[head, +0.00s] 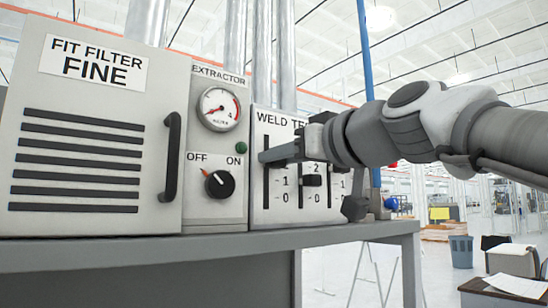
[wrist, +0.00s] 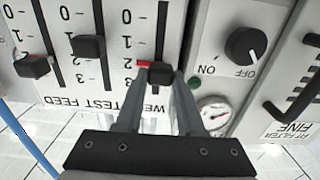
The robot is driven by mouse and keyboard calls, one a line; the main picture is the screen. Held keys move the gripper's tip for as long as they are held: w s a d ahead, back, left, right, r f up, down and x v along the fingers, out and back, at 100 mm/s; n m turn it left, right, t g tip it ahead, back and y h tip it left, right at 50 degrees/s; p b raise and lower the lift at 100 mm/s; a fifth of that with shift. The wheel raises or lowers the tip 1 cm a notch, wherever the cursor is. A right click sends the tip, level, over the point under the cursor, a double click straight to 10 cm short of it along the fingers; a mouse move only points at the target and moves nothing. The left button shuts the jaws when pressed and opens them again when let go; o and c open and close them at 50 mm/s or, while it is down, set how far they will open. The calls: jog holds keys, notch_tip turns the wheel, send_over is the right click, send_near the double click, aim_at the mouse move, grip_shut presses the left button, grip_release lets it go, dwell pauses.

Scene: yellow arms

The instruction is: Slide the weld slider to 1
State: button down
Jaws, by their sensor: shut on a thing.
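The weld slider (wrist: 158,74) is a black knob in a vertical slot on the white WELD TEST FEED panel (head: 261,215). My gripper (wrist: 158,78) is shut on this knob, one finger on each side. In the head view my gripper (head: 266,156) hides the knob and the upper part of its scale. The marks 1 and 0 show below it, so the knob stands above 1. The wrist view is upside down; a red mark (wrist: 145,64) shows beside the knob there.
The test slider's black knob (head: 312,180) stands close by, with the feed slider (wrist: 35,66) beyond it. Left of the panel are the extractor dial (head: 219,109), a rotary switch (head: 220,184) and a filter door handle (head: 171,157).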

jog(key=shift+f+b, duration=1.45)
jog(key=shift+b, duration=0.05)
jog(key=shift+r, duration=0.1)
jog(key=c, duration=0.5)
grip_release()
jog(key=shift+s, duration=0.1)
jog(key=b+v, duration=0.3)
jog(key=v, duration=1.4)
jog(key=shift+s+d, duration=0.1)
jog(key=shift+d, duration=0.1)
